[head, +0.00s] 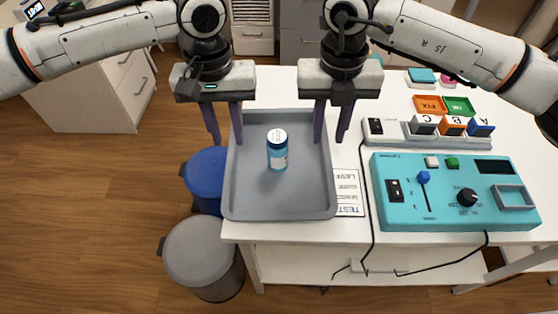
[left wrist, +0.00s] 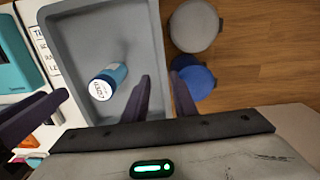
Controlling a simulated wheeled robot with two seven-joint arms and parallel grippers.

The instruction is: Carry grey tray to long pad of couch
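The grey tray (head: 252,192) lies on the left end of the white table, and it fills much of the left wrist view (left wrist: 92,40). A blue bottle with a white-topped cap (head: 278,156) stands in it; the bottle also shows in the left wrist view (left wrist: 112,76). My left gripper (head: 225,138) is open, with one finger inside and one outside the tray's left wall. In the left wrist view its fingers (left wrist: 160,84) stand apart around that wall. My right gripper (head: 329,140) is open, its fingers on either side of the right wall. No couch is in view.
A teal control box (head: 430,215) with cables and a switch strip with coloured blocks (head: 395,128) lie right of the tray. A printed test sheet (head: 348,190) lies beside the tray. A blue bin (head: 205,172) and a grey bin (head: 200,250) stand on the floor left of the table.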

